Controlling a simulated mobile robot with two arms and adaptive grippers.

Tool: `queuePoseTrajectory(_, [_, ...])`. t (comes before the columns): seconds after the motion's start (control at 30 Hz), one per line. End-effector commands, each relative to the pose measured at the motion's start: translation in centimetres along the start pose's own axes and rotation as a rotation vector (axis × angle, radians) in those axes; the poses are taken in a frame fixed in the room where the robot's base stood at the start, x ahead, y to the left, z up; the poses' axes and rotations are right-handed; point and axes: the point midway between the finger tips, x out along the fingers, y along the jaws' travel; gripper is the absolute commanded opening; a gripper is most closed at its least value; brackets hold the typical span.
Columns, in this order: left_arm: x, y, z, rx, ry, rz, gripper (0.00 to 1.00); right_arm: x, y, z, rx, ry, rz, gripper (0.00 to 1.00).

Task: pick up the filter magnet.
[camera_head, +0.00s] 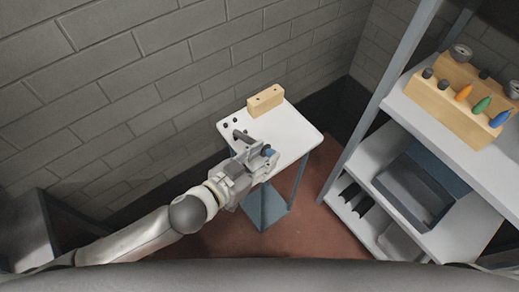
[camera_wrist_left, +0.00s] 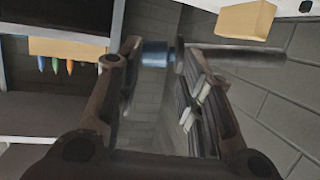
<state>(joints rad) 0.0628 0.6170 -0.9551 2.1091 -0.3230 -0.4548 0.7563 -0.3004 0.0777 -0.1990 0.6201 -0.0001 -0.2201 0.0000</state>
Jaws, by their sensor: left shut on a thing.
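The filter magnet appears to be the piece with a blue cylindrical end, a dark collar and a long dark rod. In the left wrist view, its blue end (camera_wrist_left: 155,54) lies between my left fingertips, and the rod extends to the right past one finger. In the head view its blue end (camera_head: 268,152) shows beside my left gripper (camera_head: 258,153), and the dark rod points up and left. My left gripper is shut on it at the small white table (camera_head: 296,132). I cannot tell whether the magnet touches the tabletop. My right gripper is not in view.
A wooden block with holes (camera_head: 265,101) stands at the table's back edge, with small dark knobs (camera_head: 230,123) to its left. A shelf unit (camera_head: 404,112) on the right holds a wooden rack of colored-handled tools (camera_head: 455,108) and a grey bin (camera_head: 412,190). A brick wall is behind.

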Motion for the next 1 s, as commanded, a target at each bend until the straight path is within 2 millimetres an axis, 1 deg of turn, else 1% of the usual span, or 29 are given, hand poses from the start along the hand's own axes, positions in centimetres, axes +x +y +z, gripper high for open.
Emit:
queuePoseTrajectory(0.03, [-1.0,1.1,0.1,-0.007,-0.002,0.004,0.00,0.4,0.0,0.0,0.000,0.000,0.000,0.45])
queuePoseTrajectory(0.1, [-2.1,2.3,-0.2,-0.006,-0.002,0.003,0.00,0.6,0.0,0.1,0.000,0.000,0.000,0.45])
queuePoseTrajectory(0.2, [-3.5,3.6,-0.7,-0.006,-0.003,0.003,0.00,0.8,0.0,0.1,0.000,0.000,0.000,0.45])
queuePoseTrajectory(0.3, [-4.5,4.6,-1.0,-0.005,-0.004,0.002,0.00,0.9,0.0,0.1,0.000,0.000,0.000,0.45])
queuePoseTrajectory(0.53, [-5.5,5.5,-1.3,-0.002,-0.005,0.000,0.00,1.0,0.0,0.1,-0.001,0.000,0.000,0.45])
queuePoseTrajectory(0.83, [-5.6,5.6,-1.4,-0.001,-0.005,-0.001,0.01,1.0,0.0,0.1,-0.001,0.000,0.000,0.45])
queuePoseTrajectory(1.0, [-5.6,5.6,-1.4,-0.001,-0.004,0.000,0.23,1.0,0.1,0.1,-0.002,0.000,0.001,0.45])
